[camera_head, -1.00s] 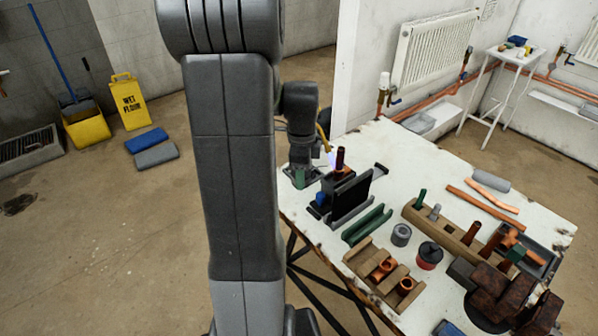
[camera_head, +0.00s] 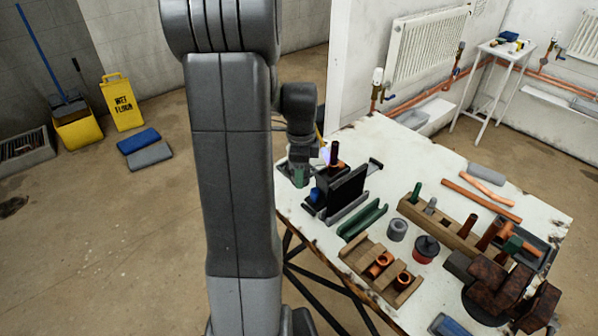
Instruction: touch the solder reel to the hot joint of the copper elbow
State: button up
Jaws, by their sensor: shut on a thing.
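A dark copper pipe (camera_head: 335,153) stands upright in the black vice (camera_head: 345,187) at the table's far left corner, with bright copper at its foot. This appears to be the copper elbow; its bend is hard to make out. My gripper (camera_head: 302,165) is just left of it, shut on what looks like a gas torch with a green body (camera_head: 300,178). A pale violet flame (camera_head: 325,155) shows between torch and pipe. The jaws are small and partly hidden. A grey spool (camera_head: 397,230), likely the solder reel, stands on the table right of the green channel, apart from my gripper.
The white table (camera_head: 420,165) also bears a green channel (camera_head: 362,220), a wooden fitting block (camera_head: 378,270), a red-and-black pot (camera_head: 426,249), a wooden pipe rack (camera_head: 440,225) and dark brown blocks (camera_head: 497,285). The table's back middle is clear. A wall edges the far side.

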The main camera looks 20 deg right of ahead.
jog(key=shift+w+d+f, duration=0.2)
jog(key=shift+d, duration=0.25)
jog(key=shift+w+d+f, duration=0.15)
jog(key=shift+d+f, duration=0.05)
jog(key=shift+d, duration=0.2)
jog(key=shift+r, duration=0.1)
dwell(3.0)
jog(key=shift+s+a+r+p, duration=0.35)
jog(key=shift+a+r+p, duration=0.1)
jog(key=shift+a+r, duration=0.3)
jog(key=shift+s+a+r+p, duration=0.3)
jog(key=shift+a+r+p, duration=0.15)
jog(key=shift+a+r, duration=0.3)
jog(key=shift+r+p, duration=1.6)
jog(key=shift+r, duration=0.35)
jog(key=shift+a+f, duration=0.15)
